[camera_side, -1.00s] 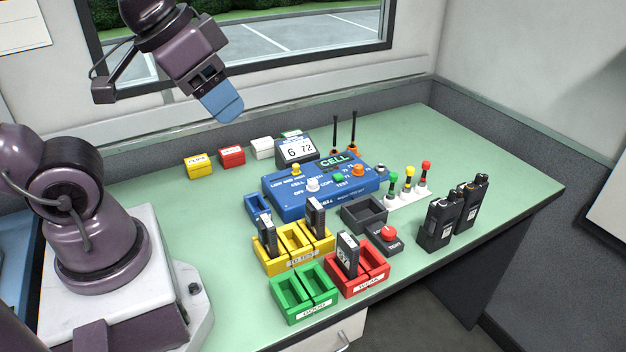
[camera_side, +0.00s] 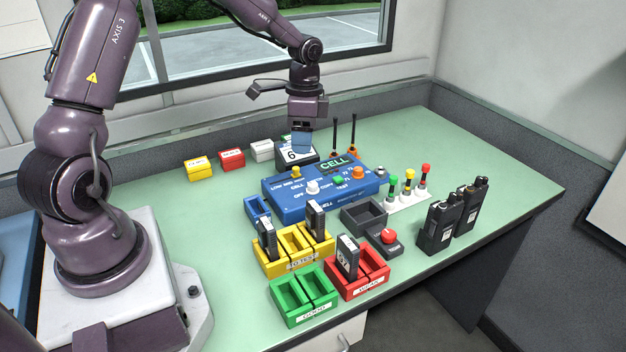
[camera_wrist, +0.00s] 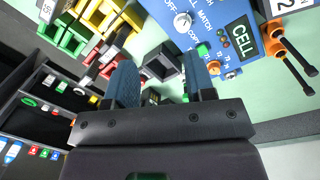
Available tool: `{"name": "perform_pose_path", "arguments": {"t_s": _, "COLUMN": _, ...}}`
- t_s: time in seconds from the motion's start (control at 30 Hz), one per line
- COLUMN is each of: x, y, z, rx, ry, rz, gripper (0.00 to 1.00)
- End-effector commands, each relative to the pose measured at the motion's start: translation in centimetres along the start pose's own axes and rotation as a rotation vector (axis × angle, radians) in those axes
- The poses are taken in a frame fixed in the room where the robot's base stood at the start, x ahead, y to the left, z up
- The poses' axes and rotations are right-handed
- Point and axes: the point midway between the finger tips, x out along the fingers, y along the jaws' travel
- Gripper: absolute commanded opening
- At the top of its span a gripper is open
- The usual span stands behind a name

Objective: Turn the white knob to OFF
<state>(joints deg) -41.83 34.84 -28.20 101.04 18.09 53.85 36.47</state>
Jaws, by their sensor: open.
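The white knob (camera_side: 313,187) is on the top face of the blue box (camera_side: 350,203), with printed labels around it; OFF is at its lower left in the side view. In the wrist view the white knob (camera_wrist: 182,21) shows near the top, beside the words OFF, COPY and MATCH. I cannot tell surely where its pointer is. My gripper (camera_side: 301,147) hangs pointing down above the back of the blue box, apart from the knob. In the wrist view my gripper (camera_wrist: 160,72) is open, with nothing between its blue fingers.
Yellow (camera_side: 283,266), red (camera_side: 362,290) and green (camera_side: 305,310) trays lie in front, some with upright dark modules. Radios (camera_side: 440,222) stand at right. The table's far right is clear.

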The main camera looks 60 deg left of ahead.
Motion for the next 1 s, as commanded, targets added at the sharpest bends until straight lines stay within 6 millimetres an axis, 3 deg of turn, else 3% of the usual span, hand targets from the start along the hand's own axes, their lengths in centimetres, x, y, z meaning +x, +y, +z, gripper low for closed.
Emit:
{"name": "perform_pose_path", "arguments": {"t_s": 0.07, "x": 0.6, "y": -1.5, "z": -1.4, "rx": 0.124, "ry": 0.026, "rz": -0.001, "gripper": 0.50}}
{"name": "perform_pose_path", "arguments": {"t_s": 0.13, "x": -0.4, "y": -2.3, "z": -2.2, "rx": 0.227, "ry": 0.036, "rz": -0.040, "gripper": 0.50}}
{"name": "perform_pose_path", "arguments": {"t_s": 0.27, "x": -0.7, "y": -2.8, "z": -2.1, "rx": 0.332, "ry": 0.024, "rz": -0.060, "gripper": 0.50}}
{"name": "perform_pose_path", "arguments": {"t_s": 0.43, "x": 0.4, "y": -2.7, "z": -2.1, "rx": 0.360, "ry": 0.023, "rz": -0.056, "gripper": 0.50}}
{"name": "perform_pose_path", "arguments": {"t_s": 1.0, "x": 10.8, "y": -3.2, "z": -2.5, "rx": 0.356, "ry": 0.023, "rz": -0.056, "gripper": 0.50}}
